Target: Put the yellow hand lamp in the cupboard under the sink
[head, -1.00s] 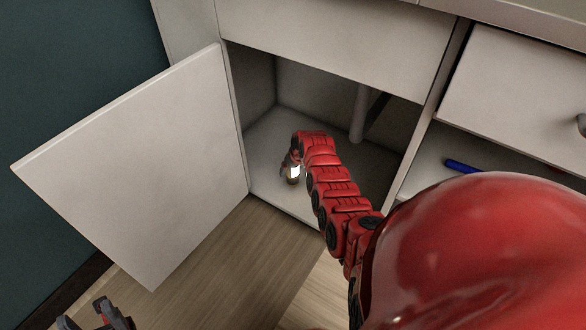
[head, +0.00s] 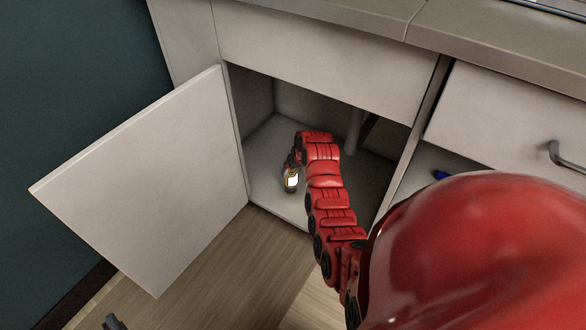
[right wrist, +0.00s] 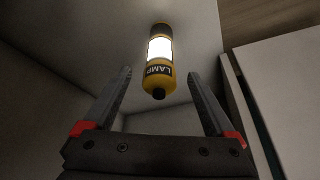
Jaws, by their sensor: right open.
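The yellow hand lamp (head: 291,180), with a bright white lit band, is inside the open cupboard (head: 268,190), near its front edge, and appears upright on the floor. In the right wrist view the lamp (right wrist: 159,75) shows its LAMP lettering upside down. My right gripper (head: 291,163) reaches into the cupboard at the lamp's upper end. In the right wrist view its jaws (right wrist: 160,72) are open, with a gap on each side of the lamp. Only a dark tip of my left gripper (head: 113,322) shows at the bottom left.
The cupboard door (head: 140,180) stands wide open to the left. A pale pipe (head: 354,132) runs down inside at the back right. A drawer front with a handle (head: 568,158) and a partly hidden blue object (head: 441,175) are to the right. The cupboard floor beside the lamp is clear.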

